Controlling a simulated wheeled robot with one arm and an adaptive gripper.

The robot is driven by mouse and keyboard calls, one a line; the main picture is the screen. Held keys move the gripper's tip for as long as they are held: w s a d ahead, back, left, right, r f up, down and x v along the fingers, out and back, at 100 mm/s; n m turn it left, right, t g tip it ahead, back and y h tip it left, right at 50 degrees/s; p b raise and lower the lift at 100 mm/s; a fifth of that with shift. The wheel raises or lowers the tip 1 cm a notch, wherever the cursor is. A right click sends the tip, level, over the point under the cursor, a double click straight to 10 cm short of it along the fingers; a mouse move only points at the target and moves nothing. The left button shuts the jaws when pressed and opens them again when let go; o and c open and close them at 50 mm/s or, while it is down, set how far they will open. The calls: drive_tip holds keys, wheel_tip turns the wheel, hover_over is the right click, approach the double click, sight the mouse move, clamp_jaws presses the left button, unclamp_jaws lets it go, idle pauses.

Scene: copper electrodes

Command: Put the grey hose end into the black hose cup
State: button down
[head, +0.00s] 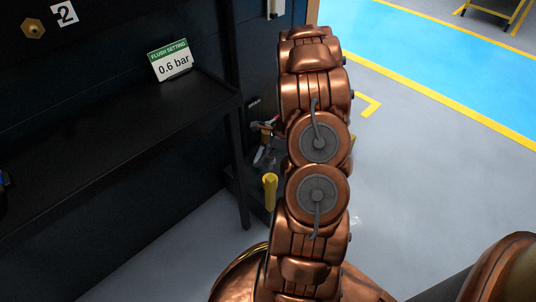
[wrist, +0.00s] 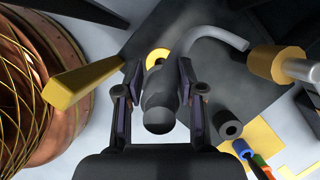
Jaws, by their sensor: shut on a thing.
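In the wrist view my gripper (wrist: 157,92) is closed around a dark grey, round-ended cylinder (wrist: 158,112), which looks like the grey hose end. A light grey hose (wrist: 218,34) curves behind the right finger; its join to the held piece is hidden. A short black hollow cylinder (wrist: 229,130), which may be the black hose cup, stands to the lower right, apart from the held piece, its opening visible. In the head view my copper arm hides the gripper, the hose end and the cup.
A yellow ring (wrist: 158,56) shows behind the held piece. In the head view, a black shelf (head: 120,138) with a "0.6 bar" sign (head: 171,62) is left; open floor (head: 420,150) is right.

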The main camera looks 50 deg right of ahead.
sight(268, 147)
drive_tip(key=shift+r+p, duration=1.9)
drive_tip(key=shift+r, duration=0.35)
